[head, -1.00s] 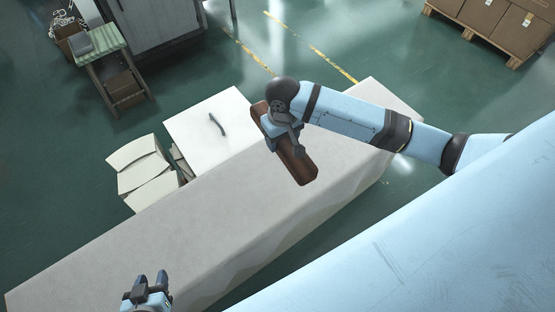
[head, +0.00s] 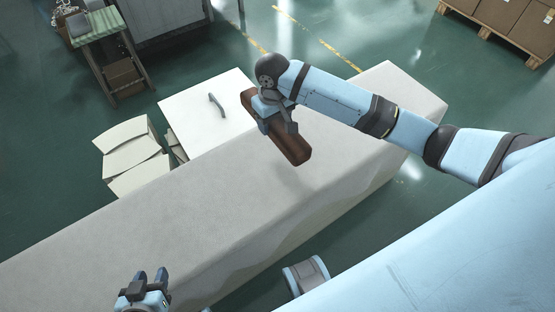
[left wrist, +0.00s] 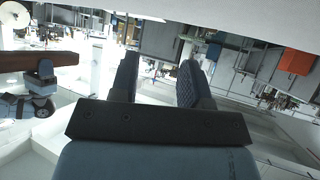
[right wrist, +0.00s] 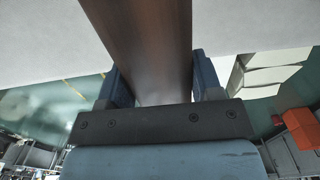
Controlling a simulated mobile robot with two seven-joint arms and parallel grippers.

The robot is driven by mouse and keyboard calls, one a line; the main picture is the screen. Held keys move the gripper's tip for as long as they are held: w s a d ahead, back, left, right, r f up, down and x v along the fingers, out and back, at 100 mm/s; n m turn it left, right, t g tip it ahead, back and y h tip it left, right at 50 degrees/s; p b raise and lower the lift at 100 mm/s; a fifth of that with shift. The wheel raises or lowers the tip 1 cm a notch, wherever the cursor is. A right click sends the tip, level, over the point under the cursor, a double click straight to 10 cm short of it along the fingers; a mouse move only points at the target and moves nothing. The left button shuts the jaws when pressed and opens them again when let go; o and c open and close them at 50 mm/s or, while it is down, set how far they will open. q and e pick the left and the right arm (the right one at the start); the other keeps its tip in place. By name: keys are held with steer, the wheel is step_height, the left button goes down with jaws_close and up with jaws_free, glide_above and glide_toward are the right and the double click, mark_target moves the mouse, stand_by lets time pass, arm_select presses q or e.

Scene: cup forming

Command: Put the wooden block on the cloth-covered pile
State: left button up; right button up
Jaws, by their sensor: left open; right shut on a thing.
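The wooden block (head: 293,144) is a long dark brown bar. My right gripper (head: 268,108) is shut on it and holds it above the cloth-covered pile (head: 200,215), a long pale block shape with draped sides. A faint shadow lies on the cloth below the block, which looks apart from it. In the right wrist view the block (right wrist: 150,45) runs between both fingers, with the pale cloth (right wrist: 50,40) beyond. My left gripper (head: 152,278) is open and empty near the pile's lower left. Its two fingers show apart in the left wrist view (left wrist: 158,75).
A small green-topped table (head: 97,25) and cardboard boxes on a pallet (head: 500,20) stand further back. Most of the pile's top is clear.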

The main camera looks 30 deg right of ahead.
mark_target(275, 164)
step_height(275, 164, down, 17)
steer(key=b, duration=0.3)
stand_by(0.3)
steer(key=o, duration=1.3)
steer(key=shift+f, duration=0.15)
